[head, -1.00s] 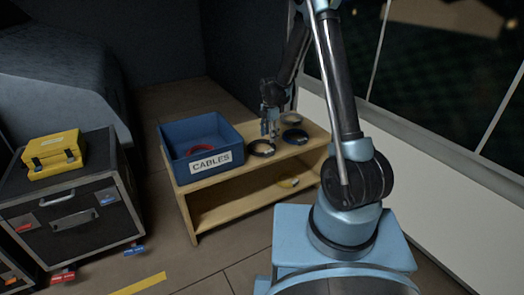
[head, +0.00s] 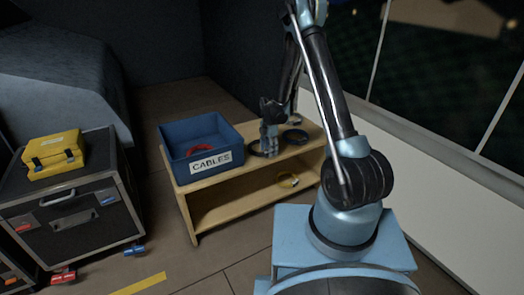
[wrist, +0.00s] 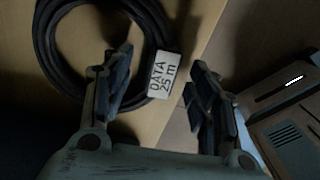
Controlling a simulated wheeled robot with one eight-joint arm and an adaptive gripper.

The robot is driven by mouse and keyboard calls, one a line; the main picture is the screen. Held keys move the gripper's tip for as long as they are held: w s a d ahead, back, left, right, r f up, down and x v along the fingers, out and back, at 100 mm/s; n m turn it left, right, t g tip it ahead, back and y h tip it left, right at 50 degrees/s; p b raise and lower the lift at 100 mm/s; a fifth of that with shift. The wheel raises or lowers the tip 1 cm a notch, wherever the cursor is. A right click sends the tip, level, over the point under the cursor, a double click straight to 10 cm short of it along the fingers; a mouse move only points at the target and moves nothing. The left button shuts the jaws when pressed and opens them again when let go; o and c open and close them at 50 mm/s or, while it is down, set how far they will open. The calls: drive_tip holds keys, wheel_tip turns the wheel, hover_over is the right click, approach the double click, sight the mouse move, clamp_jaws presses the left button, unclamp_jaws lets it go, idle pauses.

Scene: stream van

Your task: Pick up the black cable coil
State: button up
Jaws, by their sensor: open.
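The black cable coil (wrist: 50,52) lies on the wooden shelf top in the wrist view, with a white "DATA 25 m" tag (wrist: 164,76) on its right side. In the head view the coil (head: 254,151) sits just right of the blue bin, partly hidden by my gripper (head: 268,148). My gripper (wrist: 162,85) is open and points down. In the wrist view its left finger overlaps the coil's lower right edge, and the tag shows between the fingers. The right finger is over the shelf's edge. I cannot tell whether a finger touches the coil.
The blue "CABLES" bin (head: 230,135) holds a red coil (head: 200,149). A dark blue coil (head: 295,136) lies to the right on the shelf unit (head: 200,190). A black case (head: 110,205) with a yellow box (head: 53,155) stands left.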

drive_tip(key=shift+f, duration=0.1)
clamp_jaws()
idle(0.3)
